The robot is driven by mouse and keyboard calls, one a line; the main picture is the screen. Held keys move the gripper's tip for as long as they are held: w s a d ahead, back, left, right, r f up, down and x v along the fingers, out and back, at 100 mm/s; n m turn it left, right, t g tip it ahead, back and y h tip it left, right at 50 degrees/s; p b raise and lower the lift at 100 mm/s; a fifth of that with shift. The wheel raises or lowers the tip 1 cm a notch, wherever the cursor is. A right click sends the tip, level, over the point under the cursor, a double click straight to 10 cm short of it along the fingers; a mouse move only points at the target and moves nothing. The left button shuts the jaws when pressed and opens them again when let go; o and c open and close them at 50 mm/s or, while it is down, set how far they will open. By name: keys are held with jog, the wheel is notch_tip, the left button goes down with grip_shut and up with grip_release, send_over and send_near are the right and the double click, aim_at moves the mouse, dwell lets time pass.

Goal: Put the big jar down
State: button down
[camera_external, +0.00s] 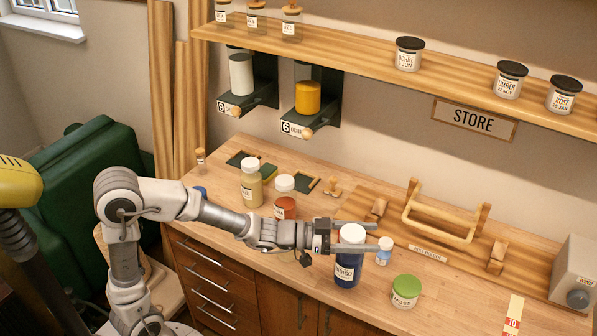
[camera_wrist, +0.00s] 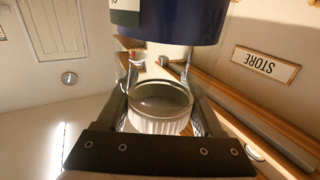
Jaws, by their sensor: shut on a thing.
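The big jar (camera_external: 347,268) has a dark blue body, a pale label and a white lid, and stands upright at the front middle of the workbench. My gripper (camera_external: 358,238) reaches it from the left, its fingers on either side of the jar's lid end. In the wrist view, which is upside down, the blue body (camera_wrist: 170,22) is at the top and the white ribbed lid (camera_wrist: 158,124) is between the fingers (camera_wrist: 158,72). My gripper is shut on the jar. I cannot tell whether the base touches the worktop.
A small white-capped blue bottle (camera_external: 384,251) and a green-lidded jar (camera_external: 406,291) are close on the right. A yellow jar (camera_external: 251,185) and a red-brown jar (camera_external: 285,205) stand behind my arm. A wooden rack (camera_external: 437,230) lies behind. Worktop (camera_external: 455,300) right of the green-lidded jar is clear.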

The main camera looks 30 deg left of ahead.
jog(key=w+a+r+n+t+y+p, duration=0.15)
jog(key=w+a+n+t+y, duration=0.35)
jog(key=a, duration=0.7)
jog(key=w+a+r+n+t+y+p, duration=0.1)
jog(key=w+a+r+t+y, duration=0.15)
jog(key=w+a, duration=0.75)
jog(key=s+a+r+n+t+y+p, duration=0.1)
jog(key=s+a+r+n+y, duration=0.25)
jog(key=a, duration=1.05)
jog(key=s+a+n+t+y+p, duration=0.15)
jog(key=a+n+y, duration=0.35)
jog(key=a, duration=0.8)
jog(key=w+a+f+m, duration=0.1)
jog(key=a+f, duration=1)
jog(key=a, duration=0.1)
jog(key=shift+y+b, duration=0.35)
jog(key=shift+y, duration=0.05)
jog(key=shift+w+f+m, duration=0.1)
jog(key=shift+f+m, duration=0.1)
jog(key=shift+m, duration=0.05)
